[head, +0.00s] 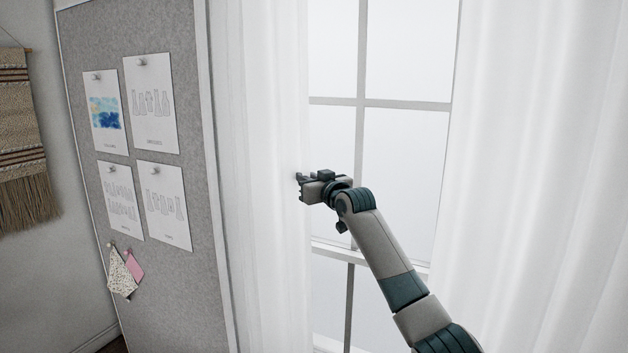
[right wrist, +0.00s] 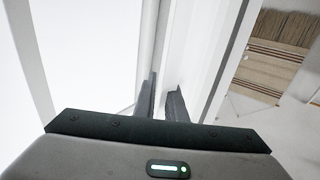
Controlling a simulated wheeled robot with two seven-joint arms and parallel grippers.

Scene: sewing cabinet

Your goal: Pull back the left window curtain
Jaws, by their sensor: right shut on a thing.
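The left window curtain (head: 262,150) is white and sheer and hangs in folds at the left side of the window (head: 405,150). My right gripper (head: 301,184) is at the curtain's right edge, about mid-height of the picture, and is shut on it. In the right wrist view, the two dark fingers (right wrist: 160,105) point away from the camera, with pale curtain cloth (right wrist: 178,60) at and beyond them. How much cloth is between the fingers is hard to tell. My left gripper is in neither view.
The right curtain (head: 540,170) hangs at the right of the window. A grey pin board (head: 150,270) with several pinned sheets stands left of the left curtain. A woven hanging (head: 22,130) is on the far left wall. The window panes between the curtains are uncovered.

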